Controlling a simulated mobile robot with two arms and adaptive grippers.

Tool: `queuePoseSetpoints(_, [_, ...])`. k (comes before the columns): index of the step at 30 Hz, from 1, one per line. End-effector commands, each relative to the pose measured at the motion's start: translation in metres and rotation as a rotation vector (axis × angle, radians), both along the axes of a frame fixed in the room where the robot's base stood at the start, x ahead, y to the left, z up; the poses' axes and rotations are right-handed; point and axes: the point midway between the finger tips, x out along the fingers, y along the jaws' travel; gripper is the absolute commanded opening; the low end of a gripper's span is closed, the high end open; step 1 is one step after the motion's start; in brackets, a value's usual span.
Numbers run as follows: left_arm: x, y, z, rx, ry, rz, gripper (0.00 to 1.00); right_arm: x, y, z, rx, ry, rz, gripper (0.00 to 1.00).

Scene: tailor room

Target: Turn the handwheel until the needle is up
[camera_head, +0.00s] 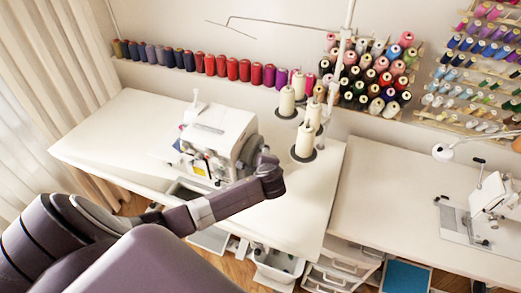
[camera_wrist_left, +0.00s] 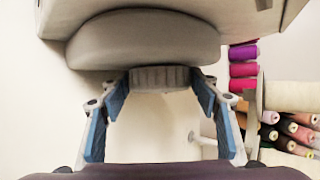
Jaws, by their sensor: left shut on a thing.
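The white sewing machine (camera_head: 216,132) stands on the left table. My left arm reaches across to its right side. My left gripper (camera_head: 262,160) is small and partly hidden by its own wrist there. In the left wrist view the grey ribbed handwheel (camera_wrist_left: 160,77) sits below a large rounded grey part of the machine. My left gripper (camera_wrist_left: 160,88) has its blue-padded fingers on either side of the handwheel, with the tips at its edges, shut on it. The needle cannot be made out in either view. My right gripper is not in view.
Cream thread cones (camera_head: 304,141) stand on the table behind and right of the machine. The white table (camera_head: 110,140) is clear to the left. A second table (camera_head: 375,190) at right holds another sewing machine (camera_head: 492,198). Thread racks (camera_head: 365,75) line the wall.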

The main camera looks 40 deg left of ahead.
Motion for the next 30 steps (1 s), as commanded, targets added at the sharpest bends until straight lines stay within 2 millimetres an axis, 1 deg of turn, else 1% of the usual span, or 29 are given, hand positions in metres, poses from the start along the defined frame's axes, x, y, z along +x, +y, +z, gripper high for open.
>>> queuePoseSetpoints(1, [0.001,-0.001,0.010,-0.013,0.033,0.004,0.32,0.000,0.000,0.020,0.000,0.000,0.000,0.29])
queuePoseSetpoints(3, [0.001,-0.001,0.011,-0.026,0.082,0.004,0.32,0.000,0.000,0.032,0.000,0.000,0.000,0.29])
queuePoseSetpoints(9, [0.005,0.000,0.012,-0.063,0.237,0.004,0.32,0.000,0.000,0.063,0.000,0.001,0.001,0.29])
queuePoseSetpoints(12, [0.007,0.000,0.011,-0.084,0.324,0.004,0.32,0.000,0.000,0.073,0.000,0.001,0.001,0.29])
queuePoseSetpoints(15, [0.008,0.001,0.009,-0.103,0.408,0.003,0.32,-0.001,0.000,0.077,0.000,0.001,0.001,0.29])
queuePoseSetpoints(21, [0.009,0.001,0.006,-0.133,0.535,0.003,0.32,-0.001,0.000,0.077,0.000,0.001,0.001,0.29])
queuePoseSetpoints(30, [0.011,0.002,0.006,-0.157,0.640,0.002,0.32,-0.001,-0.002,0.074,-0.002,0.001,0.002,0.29])
